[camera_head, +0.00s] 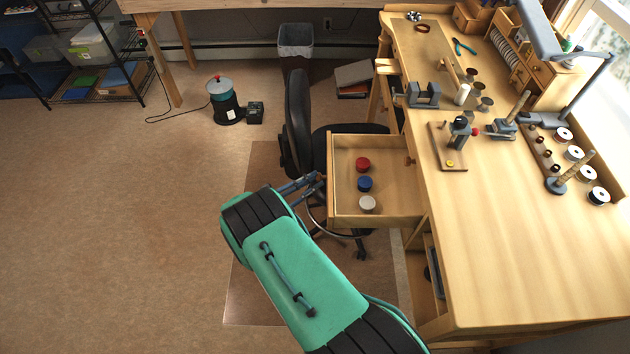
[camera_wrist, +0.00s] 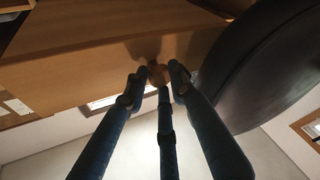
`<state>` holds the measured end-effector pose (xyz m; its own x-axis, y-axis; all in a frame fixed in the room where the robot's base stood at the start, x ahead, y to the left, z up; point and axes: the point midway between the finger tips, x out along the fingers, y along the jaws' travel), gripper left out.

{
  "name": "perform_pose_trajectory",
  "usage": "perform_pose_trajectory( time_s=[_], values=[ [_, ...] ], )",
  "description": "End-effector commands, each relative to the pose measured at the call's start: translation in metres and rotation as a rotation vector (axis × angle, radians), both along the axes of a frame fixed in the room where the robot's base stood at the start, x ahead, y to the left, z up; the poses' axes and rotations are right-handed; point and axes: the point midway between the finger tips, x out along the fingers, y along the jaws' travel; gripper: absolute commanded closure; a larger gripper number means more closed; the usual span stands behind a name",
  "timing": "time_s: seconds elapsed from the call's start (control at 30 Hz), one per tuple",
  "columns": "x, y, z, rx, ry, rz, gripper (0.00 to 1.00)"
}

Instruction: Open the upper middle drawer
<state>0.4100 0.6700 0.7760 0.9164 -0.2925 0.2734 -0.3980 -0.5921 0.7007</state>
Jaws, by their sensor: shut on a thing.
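The wooden drawer (camera_head: 345,215) is pulled out from the left side of the workbench (camera_head: 500,240). Inside lie a red, a blue and a whitish round spool. My gripper (camera_head: 318,180) is at the drawer's front face in the head view. In the wrist view my gripper (camera_wrist: 158,76) has its dark fingers closed around the round wooden knob (camera_wrist: 158,74) on the drawer front (camera_wrist: 100,50). The knob is partly hidden by the fingers.
A black office chair (camera_head: 298,110) stands right behind the drawer, its seat partly under the bench; it also looms dark in the wrist view (camera_wrist: 265,60). The floor at left (camera_head: 110,220) is clear. Small tools and spools lie on the bench top.

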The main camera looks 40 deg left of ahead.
Motion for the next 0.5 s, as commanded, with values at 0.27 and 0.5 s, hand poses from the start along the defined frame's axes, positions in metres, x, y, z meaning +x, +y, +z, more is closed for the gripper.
perform_pose_trajectory(
  time_s=[0.27, 0.5],
  values=[
    [0.0004, 0.0005, 0.0006, 0.002, -0.001, 0.001, 0.66],
    [0.0004, 0.0002, 0.0008, 0.001, 0.000, 0.000, 0.66]
  ],
)
